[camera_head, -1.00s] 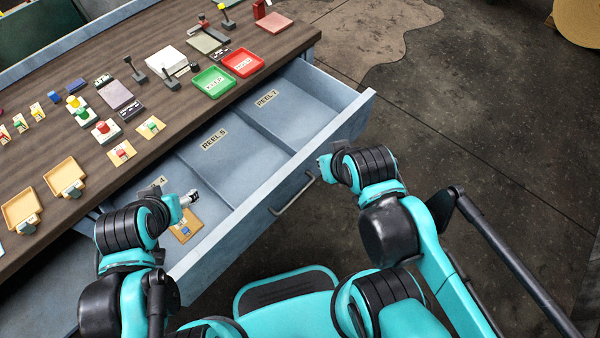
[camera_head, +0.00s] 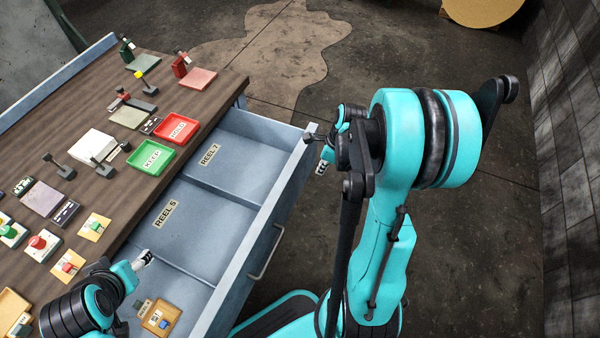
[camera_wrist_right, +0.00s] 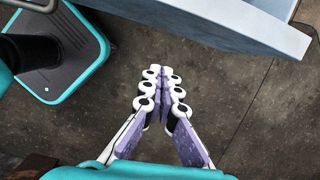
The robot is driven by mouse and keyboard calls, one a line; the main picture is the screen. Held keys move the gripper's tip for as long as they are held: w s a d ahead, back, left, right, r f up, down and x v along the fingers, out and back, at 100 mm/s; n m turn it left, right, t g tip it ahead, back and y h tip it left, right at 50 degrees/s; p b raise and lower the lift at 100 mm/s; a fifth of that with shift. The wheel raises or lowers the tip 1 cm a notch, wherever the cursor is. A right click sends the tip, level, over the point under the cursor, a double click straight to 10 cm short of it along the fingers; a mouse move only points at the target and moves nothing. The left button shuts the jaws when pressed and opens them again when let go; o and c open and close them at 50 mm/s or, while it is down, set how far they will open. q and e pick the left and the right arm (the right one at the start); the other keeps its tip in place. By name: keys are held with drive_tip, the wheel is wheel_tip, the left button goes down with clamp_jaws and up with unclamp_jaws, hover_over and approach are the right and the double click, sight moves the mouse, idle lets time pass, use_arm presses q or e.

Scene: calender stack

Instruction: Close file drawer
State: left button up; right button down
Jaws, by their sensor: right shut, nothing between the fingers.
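The grey-blue file drawer (camera_head: 262,247) stands pulled out from the bench, with a bar handle (camera_head: 267,252) on its front. Its compartments carry labels, REEL 7 and REEL 5 among them. The drawer's edge also shows at the top right of the right wrist view (camera_wrist_right: 262,28). My right gripper (camera_head: 321,167) is shut and empty, outside the drawer near the far end of its front; its fingertips (camera_wrist_right: 162,88) meet over bare floor in the wrist view. My left gripper (camera_head: 144,259) is over the drawer's near part; whether its fingers are open is too small to tell.
A tan block with a blue piece (camera_head: 160,317) lies in the near compartment. The wooden bench top (camera_head: 95,185) holds a green tray (camera_head: 152,158), a red tray (camera_head: 177,128) and several small stamps and blocks.

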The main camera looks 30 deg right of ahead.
drive_tip(key=w+a+f+b, duration=0.1)
drive_tip(key=w+f+b, duration=0.1)
drive_tip(key=f, duration=0.3)
drive_tip(key=w+a+f+m+b, duration=0.1)
drive_tip(key=w+a+f+b, duration=0.1)
drive_tip(key=w+f+b, duration=0.1)
drive_tip(key=shift+b+x, duration=0.5)
drive_tip(key=shift+x, duration=0.7)
drive_tip(key=shift+s+d, duration=0.1)
drive_tip(key=shift+d, duration=0.1)
